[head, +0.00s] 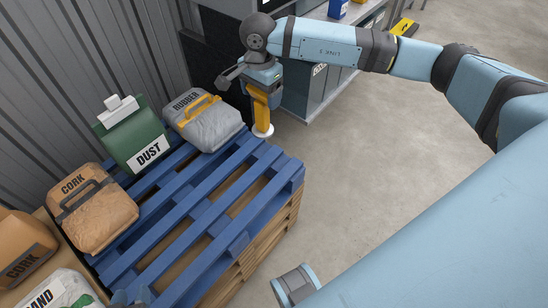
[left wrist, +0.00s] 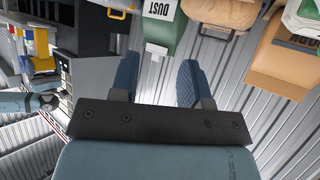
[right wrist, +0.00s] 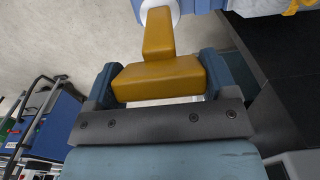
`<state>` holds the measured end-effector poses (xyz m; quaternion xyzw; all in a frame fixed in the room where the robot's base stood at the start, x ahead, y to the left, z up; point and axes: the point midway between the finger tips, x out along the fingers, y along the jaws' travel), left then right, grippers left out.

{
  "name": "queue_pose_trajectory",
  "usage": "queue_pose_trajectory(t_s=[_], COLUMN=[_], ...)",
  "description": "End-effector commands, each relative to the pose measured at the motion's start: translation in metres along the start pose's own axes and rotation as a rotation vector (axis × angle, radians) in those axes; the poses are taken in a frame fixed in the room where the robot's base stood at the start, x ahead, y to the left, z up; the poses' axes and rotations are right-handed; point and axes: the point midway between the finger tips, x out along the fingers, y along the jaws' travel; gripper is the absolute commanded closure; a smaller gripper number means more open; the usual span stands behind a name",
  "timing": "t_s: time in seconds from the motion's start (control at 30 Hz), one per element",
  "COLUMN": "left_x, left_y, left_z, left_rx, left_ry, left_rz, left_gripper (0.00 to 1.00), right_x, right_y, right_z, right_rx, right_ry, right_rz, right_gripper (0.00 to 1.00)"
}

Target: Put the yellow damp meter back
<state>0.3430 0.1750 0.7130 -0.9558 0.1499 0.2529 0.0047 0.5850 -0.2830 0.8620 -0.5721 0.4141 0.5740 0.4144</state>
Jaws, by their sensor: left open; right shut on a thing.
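The yellow damp meter (head: 261,104) has a block-like body, a narrower stem and a white disc at its lower end. My right gripper (head: 263,84) is shut on the body and holds it beside the far corner of the blue pallet, disc downward. In the right wrist view the meter (right wrist: 158,80) sits between both fingers, with the disc near a blue edge. It also shows in the left wrist view (left wrist: 41,44). My left gripper (left wrist: 158,80) is open and empty, facing the bags; its fingertips barely show at the head view's bottom edge (head: 132,297).
The blue pallet (head: 222,190) lies on a wooden stack. A grey RUBBER bag (head: 210,125), green DUST bag (head: 135,138) and brown CORK bag (head: 95,215) stand along its wall side. A grey cabinet (head: 322,92) stands behind my right arm. The floor (head: 345,165) right of the pallet is clear.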

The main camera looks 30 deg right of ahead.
Motion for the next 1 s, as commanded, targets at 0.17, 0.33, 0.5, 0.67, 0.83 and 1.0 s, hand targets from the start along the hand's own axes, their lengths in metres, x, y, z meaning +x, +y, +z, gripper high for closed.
queue_pose_trajectory(t_s=[0.17,0.33,0.5,0.67,0.83,1.0], left_x=[0.001,0.003,0.004,0.003,0.003,0.004], left_y=[0.0,-0.001,-0.001,0.001,0.003,0.003], left_z=[0.001,0.004,0.005,0.001,0.0,0.002], left_rx=[0.0,-0.002,-0.006,-0.01,-0.013,-0.013], left_ry=[0.001,0.004,0.012,0.03,0.034,0.034], left_rz=[0.0,0.002,0.004,0.01,0.015,0.017], left_gripper=[0.57,0.57,0.57,0.57,0.57,0.57], right_x=[0.009,0.048,0.094,0.133,0.155,0.165], right_y=[-0.001,0.0,0.0,0.0,-0.001,-0.001], right_z=[-0.001,-0.001,0.0,-0.001,-0.001,-0.001], right_rx=[-0.018,-0.016,-0.018,-0.016,-0.017,-0.017], right_ry=[-0.001,-0.001,-0.001,0.0,-0.001,0.0], right_rz=[0.0,0.003,0.002,0.002,-0.001,-0.001], right_gripper=[0.78,0.78,0.78,0.78,0.78,0.78])
